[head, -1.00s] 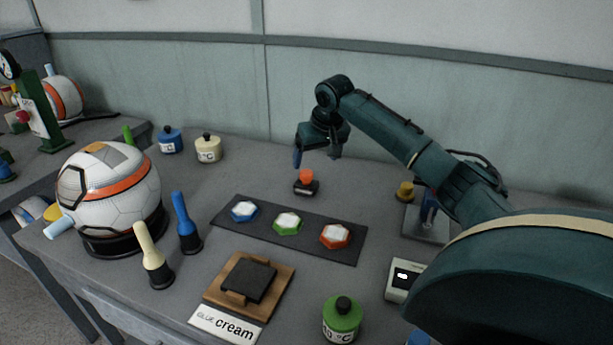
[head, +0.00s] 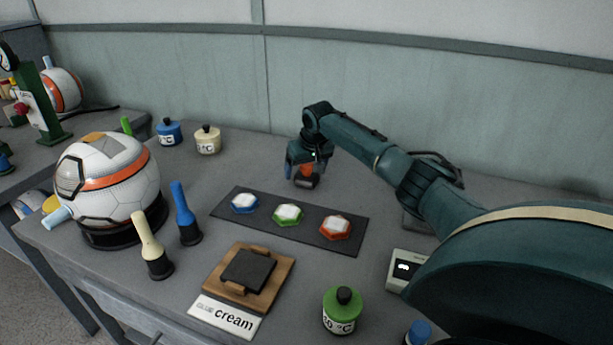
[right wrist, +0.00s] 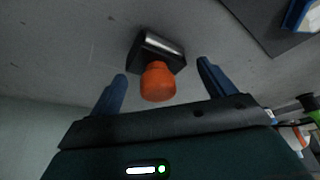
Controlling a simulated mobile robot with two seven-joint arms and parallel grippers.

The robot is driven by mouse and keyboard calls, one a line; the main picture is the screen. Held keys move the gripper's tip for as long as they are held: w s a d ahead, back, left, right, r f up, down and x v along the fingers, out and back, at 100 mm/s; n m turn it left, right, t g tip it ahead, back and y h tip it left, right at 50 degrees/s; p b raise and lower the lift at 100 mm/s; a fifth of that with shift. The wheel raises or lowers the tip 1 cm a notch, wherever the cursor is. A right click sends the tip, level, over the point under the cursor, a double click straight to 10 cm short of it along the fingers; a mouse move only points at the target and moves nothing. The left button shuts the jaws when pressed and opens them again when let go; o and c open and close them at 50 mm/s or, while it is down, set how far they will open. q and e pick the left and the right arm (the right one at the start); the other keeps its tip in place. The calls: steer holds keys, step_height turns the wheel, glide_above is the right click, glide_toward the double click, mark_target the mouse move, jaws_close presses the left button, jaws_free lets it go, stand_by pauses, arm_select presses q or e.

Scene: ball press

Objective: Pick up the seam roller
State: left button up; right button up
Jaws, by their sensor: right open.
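The seam roller shows an orange knob (right wrist: 157,82) on a dark base with a pale metal roller strip (right wrist: 160,45). In the head view the seam roller (head: 306,182) stands on the table behind the dark strip, partly hidden by my right gripper (head: 303,172). In the right wrist view my right gripper (right wrist: 163,85) is open, with one blue finger on each side of the orange knob. Clear gaps show between the knob and both fingers. My left gripper is not in view.
A dark strip (head: 262,227) with blue, green and red-rimmed hexagon pieces lies in front of the roller. A ball (head: 105,185) on a black ring stands at the left. Blue (head: 168,131) and cream (head: 207,140) bottles stand at the back left.

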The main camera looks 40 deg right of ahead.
steer(key=shift+x, duration=1)
steer(key=shift+c, duration=0.5)
steer(key=c, duration=1.3)
step_height(320, 180, up, 10)
